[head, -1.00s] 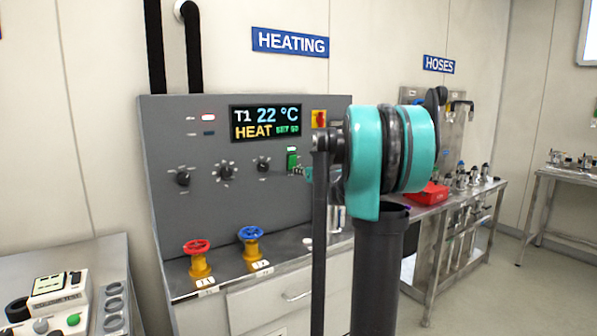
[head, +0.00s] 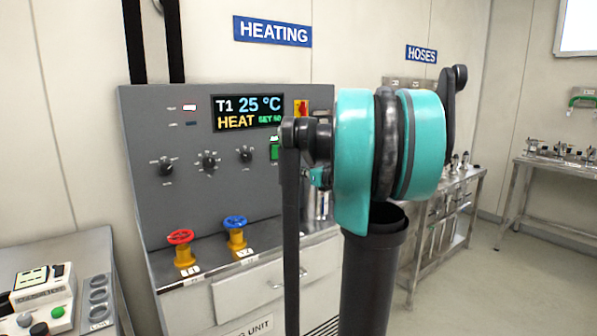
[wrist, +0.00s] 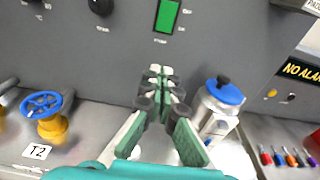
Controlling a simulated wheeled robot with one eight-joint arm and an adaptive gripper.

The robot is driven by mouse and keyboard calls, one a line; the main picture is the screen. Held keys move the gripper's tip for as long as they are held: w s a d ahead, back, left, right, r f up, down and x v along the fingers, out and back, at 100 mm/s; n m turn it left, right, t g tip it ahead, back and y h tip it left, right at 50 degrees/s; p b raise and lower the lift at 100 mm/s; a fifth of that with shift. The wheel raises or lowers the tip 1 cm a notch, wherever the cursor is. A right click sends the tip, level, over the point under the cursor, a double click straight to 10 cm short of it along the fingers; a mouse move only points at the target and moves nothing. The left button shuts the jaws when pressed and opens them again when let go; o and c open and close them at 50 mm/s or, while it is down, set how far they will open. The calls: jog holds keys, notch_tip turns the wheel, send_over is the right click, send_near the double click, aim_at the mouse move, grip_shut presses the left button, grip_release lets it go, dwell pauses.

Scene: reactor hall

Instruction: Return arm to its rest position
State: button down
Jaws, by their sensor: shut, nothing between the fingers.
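My arm, with large teal joint covers and dark links, stands folded in front of the grey heating panel (head: 222,180) in the head view. In the wrist view my gripper (wrist: 161,76) has its green-padded fingers together, with nothing between them. It points at the panel, below a green switch (wrist: 168,14), and looks apart from it. In the head view the gripper is mostly hidden behind my arm. The panel display (head: 248,113) reads T1 25 °C, HEAT, SET with a small number.
A metal canister with a blue lid (wrist: 224,92) stands close right of the gripper. A blue valve wheel (wrist: 42,103) is at its left, and a red valve (head: 181,238) is further left. A hose bench (head: 448,200) stands behind my arm. Floor at right is open.

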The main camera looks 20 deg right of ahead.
jog(key=s+a+f+n+g, duration=0.7)
jog(key=s+a+f+n, duration=0.8)
jog(key=f, duration=0.3)
jog(key=s+d+f+n+g+h, duration=0.2)
jog(key=s+f+n, duration=0.5)
jog(key=s+n, duration=0.1)
jog(key=s+d+f+n+g+h, duration=0.1)
jog(key=s+f+n+g+h, duration=0.1)
jog(key=s+f+n, duration=0.6)
jog(key=s+n+h, duration=0.1)
jog(key=s, duration=0.2)
jog(key=shift+s+d+f+g, duration=0.2)
jog(key=shift+s+d+g, duration=0.05)
jog(key=shift+d+g, duration=0.1)
